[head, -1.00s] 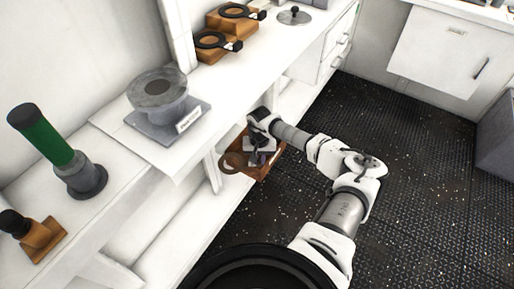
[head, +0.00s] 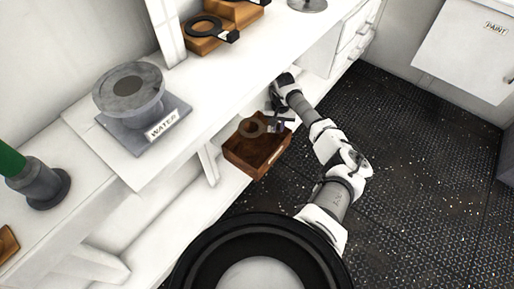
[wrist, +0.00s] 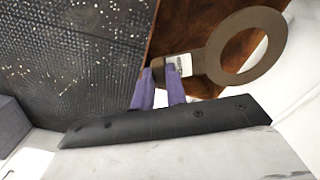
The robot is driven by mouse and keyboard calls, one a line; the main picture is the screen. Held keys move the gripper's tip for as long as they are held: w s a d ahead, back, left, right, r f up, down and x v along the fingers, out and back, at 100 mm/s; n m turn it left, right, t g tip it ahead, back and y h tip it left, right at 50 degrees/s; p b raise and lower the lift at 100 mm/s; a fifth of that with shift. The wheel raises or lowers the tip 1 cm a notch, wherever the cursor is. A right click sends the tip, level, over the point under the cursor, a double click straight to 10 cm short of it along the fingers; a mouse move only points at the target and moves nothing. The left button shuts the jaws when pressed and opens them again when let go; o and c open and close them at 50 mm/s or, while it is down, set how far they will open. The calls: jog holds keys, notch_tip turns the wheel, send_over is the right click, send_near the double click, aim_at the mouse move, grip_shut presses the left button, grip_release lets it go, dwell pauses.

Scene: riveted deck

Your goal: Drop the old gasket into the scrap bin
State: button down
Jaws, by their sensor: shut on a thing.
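The old gasket, a brown ring with a pale-labelled tab, shows in the wrist view (wrist: 214,52) and in the head view (head: 244,127). My gripper (wrist: 159,72) is shut on the tab end, with the ring sticking out to the right in the wrist view. In the head view my gripper (head: 279,123) is just beside the white bench. The scrap bin, a brown open box (head: 262,163), stands below the bench edge; it also shows behind the gasket in the wrist view (wrist: 185,22). The ring appears over the bin's far left part; its height above is hard to judge.
The white bench (head: 150,182) carries a grey flanged piece on a plate marked WATER (head: 130,92) and a black ring on a wooden block (head: 205,44). A green-topped cylinder (head: 45,185) stands at left. Dark riveted floor (head: 420,190) is clear at right.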

notch_tip(320, 180, down, 6)
jog(key=b, duration=0.3)
jog(key=shift+r+b, duration=0.2)
jog(key=shift+b, duration=0.2)
jog(key=c, duration=1.3)
grip_release()
jog(key=shift+c, duration=0.2)
notch_tip(320, 180, up, 8)
jog(key=shift+f+b, duration=0.25)
jog(key=shift+b, duration=0.45)
